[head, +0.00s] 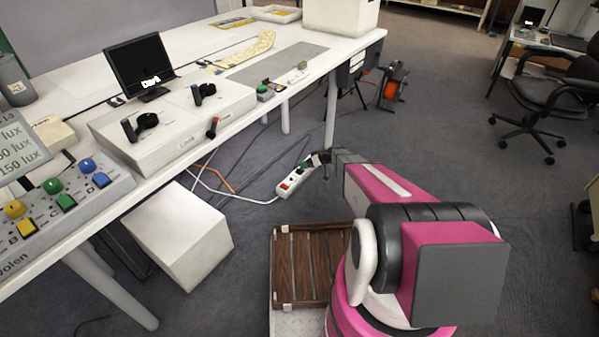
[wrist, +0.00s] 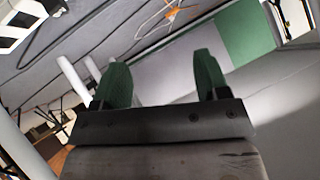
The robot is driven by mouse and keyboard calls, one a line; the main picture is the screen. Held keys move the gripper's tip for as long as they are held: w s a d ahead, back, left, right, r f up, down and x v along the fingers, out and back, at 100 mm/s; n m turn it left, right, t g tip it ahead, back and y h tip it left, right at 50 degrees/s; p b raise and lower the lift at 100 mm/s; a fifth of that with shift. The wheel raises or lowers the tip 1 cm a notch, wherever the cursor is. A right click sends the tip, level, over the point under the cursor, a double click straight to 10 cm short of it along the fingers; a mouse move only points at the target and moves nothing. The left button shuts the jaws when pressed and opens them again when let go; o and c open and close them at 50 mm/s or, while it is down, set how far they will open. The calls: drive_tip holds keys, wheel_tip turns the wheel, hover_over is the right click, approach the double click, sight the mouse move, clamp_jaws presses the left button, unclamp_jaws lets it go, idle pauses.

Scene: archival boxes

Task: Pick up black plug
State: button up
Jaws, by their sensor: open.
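A white power strip (head: 291,187) with a red switch lies on the floor in the head view, beyond the wooden crate. My gripper (head: 318,159) is at the far end of the strip, seen small and partly overlapping it. In the wrist view my gripper (wrist: 163,75) shows two green-padded fingers spread apart, with nothing between them. I cannot make out a separate black plug for certain; the dark shapes at the strip's far end merge with my gripper. A white slotted piece, perhaps the strip, shows at the wrist view's top left corner.
A long white table (head: 184,168) with devices runs along the left, its legs near the strip. A white box (head: 178,236) stands beneath it. Orange and white cables lie on the floor. A wooden crate (head: 288,268) is at the front. Open carpet lies to the right.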

sight(300, 170)
drive_tip(key=w+d+f+n+t+y, duration=0.1)
drive_tip(key=w+d+f+t, duration=0.15)
drive_tip(key=w+f, duration=0.55)
drive_tip(key=w+d+f+t, duration=0.1)
drive_tip(key=w+f+t, duration=0.2)
drive_tip(key=w+f, duration=0.5)
drive_tip(key=w+a+f, duration=0.1)
drive_tip(key=a, duration=0.1)
drive_tip(key=w+a+f, duration=0.2)
drive_tip(key=a, duration=0.1)
drive_tip(key=w+a+f, duration=0.1)
drive_tip(key=a+f, duration=0.1)
drive_tip(key=shift+w+a+f, duration=0.15)
drive_tip(key=shift+w+a, duration=0.05)
drive_tip(key=shift+a, duration=0.2)
drive_tip(key=c, duration=1)
